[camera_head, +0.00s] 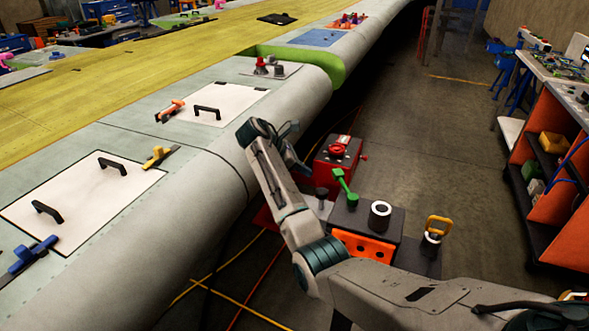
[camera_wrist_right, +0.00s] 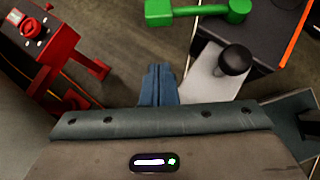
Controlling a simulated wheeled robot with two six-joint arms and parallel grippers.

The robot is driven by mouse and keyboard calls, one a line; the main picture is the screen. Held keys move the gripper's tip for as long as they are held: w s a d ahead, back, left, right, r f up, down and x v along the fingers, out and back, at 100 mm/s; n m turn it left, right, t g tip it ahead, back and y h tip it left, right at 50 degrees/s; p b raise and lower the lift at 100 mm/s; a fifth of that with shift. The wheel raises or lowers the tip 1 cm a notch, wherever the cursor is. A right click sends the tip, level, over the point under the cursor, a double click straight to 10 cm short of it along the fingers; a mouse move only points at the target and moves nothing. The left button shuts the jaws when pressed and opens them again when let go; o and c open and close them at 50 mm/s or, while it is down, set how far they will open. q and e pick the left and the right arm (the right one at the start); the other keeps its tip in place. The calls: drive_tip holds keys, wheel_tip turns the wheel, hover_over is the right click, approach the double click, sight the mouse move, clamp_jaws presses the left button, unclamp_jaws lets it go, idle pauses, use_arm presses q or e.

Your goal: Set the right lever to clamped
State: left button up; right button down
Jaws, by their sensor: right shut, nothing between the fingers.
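I cannot tell for sure which part is the right lever. A green lever (camera_head: 345,188) with a knob at its end stands tilted on a dark box with an orange front. It also shows in the right wrist view (camera_wrist_right: 200,13), at the top. A black knob (camera_wrist_right: 234,60) stands on a pale plate beside that box. My right gripper (camera_head: 297,160) is shut and empty, between the wing edge and the boxes. In the wrist view its fingers (camera_wrist_right: 158,84) are together, apart from the green lever and the black knob. My left gripper is out of view.
A red box (camera_head: 338,158) with a red knob stands behind the green lever. A yellow handle (camera_head: 438,226) is to its right. The wing (camera_head: 70,130) fills the left, with orange, yellow and blue clamps by its panels. Cables lie on the floor.

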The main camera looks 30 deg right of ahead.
sight(344, 186)
drive_tip(key=s+d+f+p, duration=0.1)
drive_tip(key=d+p, duration=0.1)
drive_tip(key=d, duration=0.4)
drive_tip(key=shift+s+f+p, duration=0.2)
drive_tip(key=shift+f+p, duration=0.15)
drive_tip(key=shift+f, duration=0.05)
